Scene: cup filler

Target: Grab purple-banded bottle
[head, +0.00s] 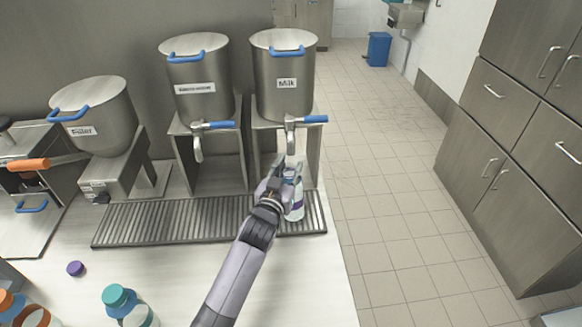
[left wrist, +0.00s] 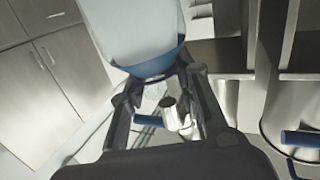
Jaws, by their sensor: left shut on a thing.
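The purple-banded bottle (head: 294,196) is white with a purple band. It is upright under the tap of the Milk container, over the right end of the ribbed drip tray. My left gripper (head: 279,180) is shut on it from the left side and hides part of it. In the left wrist view, a pale bottle with a blue-looking band (left wrist: 137,35) fills the top, at the fingers of my left gripper (left wrist: 165,90). I cannot tell whether the bottle's base touches the tray. My right gripper is not in view.
The Milk container (head: 285,85) has a blue-handled tap (head: 291,125) just above the bottle. The drip tray (head: 170,222) runs left. A loose purple cap (head: 75,268) lies on the counter. A teal-capped bottle (head: 120,300) stands at the front. The counter's right edge is close.

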